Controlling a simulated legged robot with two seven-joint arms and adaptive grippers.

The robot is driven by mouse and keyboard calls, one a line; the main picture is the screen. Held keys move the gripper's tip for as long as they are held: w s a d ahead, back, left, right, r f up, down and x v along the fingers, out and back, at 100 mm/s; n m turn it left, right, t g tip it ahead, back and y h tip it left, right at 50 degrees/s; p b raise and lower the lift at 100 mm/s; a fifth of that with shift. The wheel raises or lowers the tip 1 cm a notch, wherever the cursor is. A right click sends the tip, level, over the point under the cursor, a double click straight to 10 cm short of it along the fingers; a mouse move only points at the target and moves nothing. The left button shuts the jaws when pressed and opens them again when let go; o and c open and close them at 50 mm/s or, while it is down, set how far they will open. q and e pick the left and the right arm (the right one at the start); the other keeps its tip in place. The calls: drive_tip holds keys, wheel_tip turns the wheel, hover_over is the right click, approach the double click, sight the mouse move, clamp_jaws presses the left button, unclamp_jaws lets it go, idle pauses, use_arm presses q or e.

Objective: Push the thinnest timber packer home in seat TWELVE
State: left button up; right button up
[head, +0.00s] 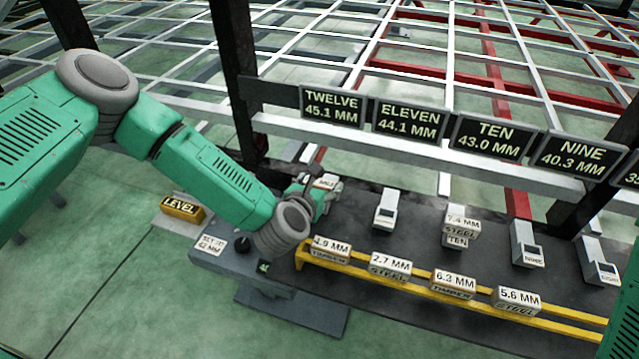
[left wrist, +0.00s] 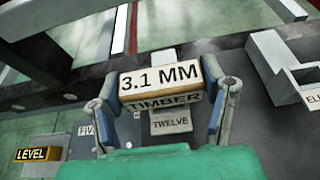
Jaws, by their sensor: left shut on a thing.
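My left gripper (left wrist: 168,92) is shut on a timber packer (left wrist: 160,82) marked 3.1 MM, with a finger at each end of it. In the head view the gripper (head: 312,190) is at the left end of the dark bench, and the packer (head: 327,181) is small and partly hidden there. Seat TWELVE (left wrist: 171,122) shows its label just below the packer in the left wrist view. The packer covers most of the seat, so I cannot tell whether it is inside or above it. A board for TWELVE (head: 333,106) reads 45.1 MM. My right gripper is out of view.
A yellow rack (head: 400,283) holds packers marked 4.9 timber (head: 330,248), 2.7 steel (head: 390,266), 6.3 timber (head: 453,283) and 5.6 steel (head: 516,299). Seat TEN holds a 7.4 steel packer (head: 462,222). Seat ELEVEN (head: 386,208) looks empty. A yellow LEVEL block (head: 182,208) lies left.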

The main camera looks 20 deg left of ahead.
use_arm(q)
drive_tip(key=shift+f+b, duration=0.45)
drive_tip(key=shift+f, duration=0.15)
drive_tip(key=o, duration=1.2)
drive_tip(key=v, duration=1.2)
drive_tip(key=shift+f, duration=0.1)
